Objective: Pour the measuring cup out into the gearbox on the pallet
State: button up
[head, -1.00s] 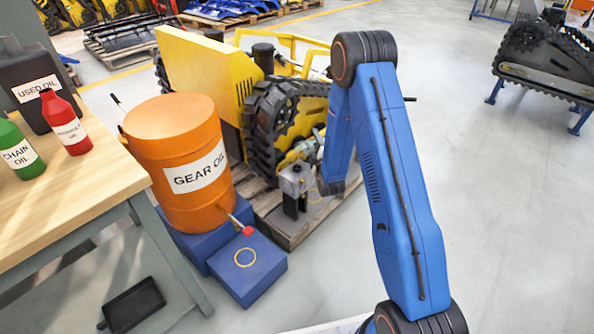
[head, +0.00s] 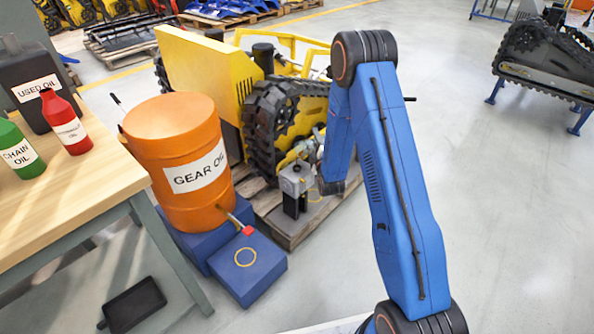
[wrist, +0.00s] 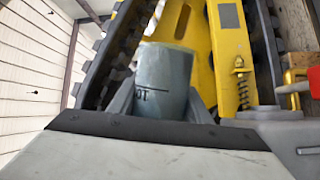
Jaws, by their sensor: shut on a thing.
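My gripper (wrist: 163,98) is shut on the grey, see-through measuring cup (wrist: 165,70), with a finger on either side. Dark marks show on the cup's wall; its contents and exact tilt cannot be told. In the head view a small grey gearbox (head: 296,179) stands on a black support on the wooden pallet (head: 291,238), beside the yellow tracked carrier. My wrist is just right of the gearbox there; my gripper and the cup are hard to make out. In the wrist view a grey casting at the lower right may be the gearbox.
An orange gear oil drum (head: 178,150) stands left of the pallet, with a blue box (head: 247,268) in front. The tracked carrier (head: 205,75) rises close behind the gearbox. A workbench (head: 70,195) with bottles is at left.

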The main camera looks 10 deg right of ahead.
jog(key=shift+s+a+r+n+t, duration=0.1)
jog(key=shift+a+n+t, duration=0.1)
jog(key=shift+n, duration=0.3)
jog(key=shift+a+r+n+t, duration=0.1)
jog(key=shift+n+t, duration=0.1)
jog(key=shift+n, duration=0.3)
dwell(3.2)
jog(key=shift+d+f+m+g+y+b, duration=0.1)
jog(key=shift+f+m+g+y+b, duration=0.5)
jog(key=shift+m, duration=1.85)
jog(key=shift+d+f+m+g+y+b, duration=0.15)
jog(key=shift+f+m+g+y, duration=0.4)
jog(key=shift+m+g, duration=1.4)
jog(key=shift+d+f+m+g+y+b, duration=0.1)
jog(key=shift+f+m+g+y+b, duration=0.5)
jog(key=shift+m, duration=2.4)
jog(key=shift+f+t+p, duration=0.15)
jog(key=shift+t+p, duration=0.1)
jog(key=shift+p, duration=0.05)
jog(key=shift+w+f, duration=0.1)
jog(key=shift+w, duration=0.1)
